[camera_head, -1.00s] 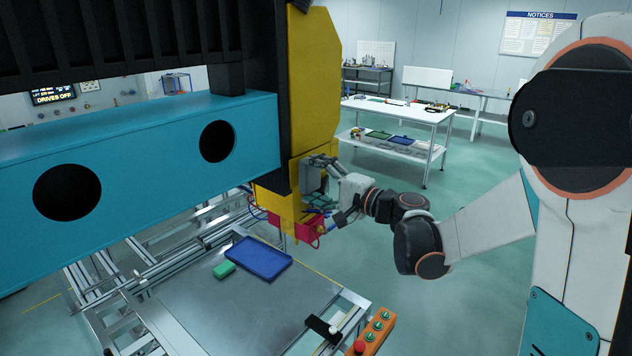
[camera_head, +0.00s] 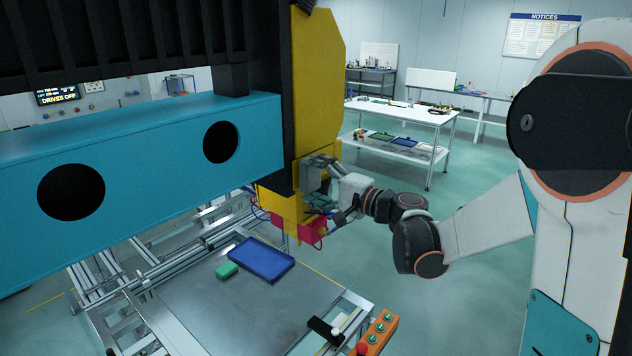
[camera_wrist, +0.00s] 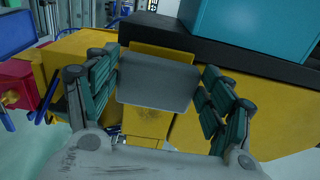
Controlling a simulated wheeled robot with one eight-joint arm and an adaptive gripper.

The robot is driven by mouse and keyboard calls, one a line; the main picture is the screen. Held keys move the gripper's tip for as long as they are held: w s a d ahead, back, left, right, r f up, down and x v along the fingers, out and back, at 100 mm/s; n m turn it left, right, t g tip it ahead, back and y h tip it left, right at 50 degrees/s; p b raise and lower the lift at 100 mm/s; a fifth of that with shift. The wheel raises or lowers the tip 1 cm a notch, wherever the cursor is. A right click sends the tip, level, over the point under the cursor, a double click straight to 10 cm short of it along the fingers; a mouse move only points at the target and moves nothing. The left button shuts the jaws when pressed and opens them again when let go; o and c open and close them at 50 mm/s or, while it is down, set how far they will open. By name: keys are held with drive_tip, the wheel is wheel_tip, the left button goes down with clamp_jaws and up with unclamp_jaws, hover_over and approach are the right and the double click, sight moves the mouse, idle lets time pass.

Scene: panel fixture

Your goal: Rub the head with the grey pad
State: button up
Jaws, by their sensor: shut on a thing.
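The head (camera_head: 318,95) is a tall yellow casing at the end of the blue beam; its yellow side also fills much of the wrist view (camera_wrist: 278,115). My gripper (camera_head: 322,176) is at the lower right side of the head. In the wrist view my gripper (camera_wrist: 160,80) has its green-padded fingers on either side of the grey pad (camera_wrist: 155,84), shut on it. The pad lies in front of the yellow surface and looks close against it; I cannot tell whether it touches.
A red block (camera_head: 313,231) with a hose sits under the head. The blue beam (camera_head: 140,150) spans the left. Open floor lies right.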

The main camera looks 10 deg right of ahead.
sight(319, 173)
drive_tip(key=shift+w+a, duration=0.25)
drive_tip(key=shift+w, duration=0.1)
drive_tip(key=shift+d, duration=0.1)
drive_tip(key=shift+w+d+b, duration=0.2)
drive_tip(key=shift+w+d, duration=0.3)
drive_tip(key=shift+d, duration=0.25)
drive_tip(key=shift+w+d+b, duration=0.15)
drive_tip(key=shift+w+d, duration=0.3)
drive_tip(key=shift+d, duration=0.25)
drive_tip(key=w+d+b, duration=0.1)
drive_tip(key=w+d, duration=0.3)
drive_tip(key=d, duration=0.1)
drive_tip(key=shift+w+d, duration=0.15)
drive_tip(key=shift+d, duration=0.15)
drive_tip(key=shift+a, duration=0.1)
drive_tip(key=shift+s+a+b, duration=0.1)
drive_tip(key=shift+s+a, duration=0.95)
drive_tip(key=shift+a, duration=0.4)
drive_tip(key=shift+s+a+b, duration=0.1)
drive_tip(key=shift+s+a, duration=1)
drive_tip(key=shift+a, duration=0.3)
drive_tip(key=shift+s+a+b, duration=0.1)
drive_tip(key=shift+s+a, duration=0.95)
drive_tip(key=shift+a, duration=0.4)
drive_tip(key=shift+d, duration=0.15)
drive_tip(key=shift+v, duration=3)
